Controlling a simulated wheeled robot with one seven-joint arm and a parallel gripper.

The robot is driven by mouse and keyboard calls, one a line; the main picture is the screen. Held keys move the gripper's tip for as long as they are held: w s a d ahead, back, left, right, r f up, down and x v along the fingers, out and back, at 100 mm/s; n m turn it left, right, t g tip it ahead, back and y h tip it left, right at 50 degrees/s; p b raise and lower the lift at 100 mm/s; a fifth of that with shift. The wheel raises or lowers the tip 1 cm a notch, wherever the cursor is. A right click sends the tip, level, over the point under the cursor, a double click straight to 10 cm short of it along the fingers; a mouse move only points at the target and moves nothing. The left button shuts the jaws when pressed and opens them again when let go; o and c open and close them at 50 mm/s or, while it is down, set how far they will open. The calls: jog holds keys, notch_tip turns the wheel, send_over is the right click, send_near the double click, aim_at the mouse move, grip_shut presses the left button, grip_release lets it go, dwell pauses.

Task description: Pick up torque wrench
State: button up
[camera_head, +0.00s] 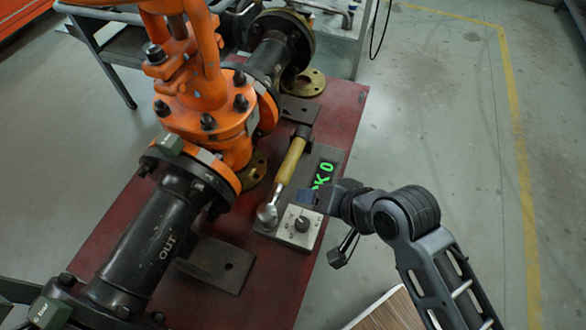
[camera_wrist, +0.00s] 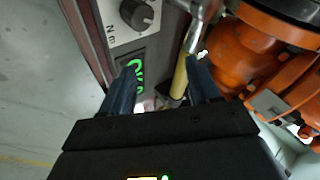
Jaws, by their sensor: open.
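The torque wrench (camera_head: 289,163) has a yellow handle, a dark grip end and a round metal head. It lies along a dark tester unit (camera_head: 325,158) on the red bench. In the wrist view its yellow shaft (camera_wrist: 180,78) shows between my fingers, nearer the right one, with the metal head at the top edge. My gripper (camera_wrist: 163,86) is open and empty. In the head view my gripper (camera_head: 310,197) is beside the wrench, to the right of its metal head. The gap between fingers and wrench cannot be judged exactly.
The tester has a knob panel (camera_head: 299,227) and green display. A large orange gate valve (camera_head: 205,110) with black flanged pipes (camera_head: 150,245) stands close on the left of the wrench. The red bench (camera_head: 250,290) is bare in front. Open floor lies to the right.

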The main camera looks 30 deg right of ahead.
aim_at(290, 167)
jog(key=shift+m+g+y, duration=0.4)
jog(key=shift+m+g, duration=0.1)
jog(key=shift+g, duration=0.2)
jog(key=w, duration=0.3)
jog(key=w+b, duration=0.1)
jog(key=w, duration=0.1)
jog(key=shift+w+d, duration=0.15)
jog(key=shift+d, duration=0.1)
jog(key=shift+m+g, duration=0.4)
jog(key=shift+g, duration=0.4)
jog(key=w, duration=0.1)
jog(key=w+d+r, duration=0.1)
jog(key=w+r, duration=0.1)
jog(key=shift+w+d+b, duration=0.1)
jog(key=shift+d+b, duration=0.2)
jog(key=shift+b, duration=0.1)
jog(key=shift+w+d+f+g+y, duration=0.1)
jog(key=shift+w+f+g+y, duration=0.1)
jog(key=shift+w+g+y, duration=0.15)
jog(key=x, duration=0.6)
jog(key=shift+w+a+f+b, duration=0.25)
jog(key=shift+f+b, duration=0.05)
jog(key=shift+b, duration=0.05)
grip_shut()
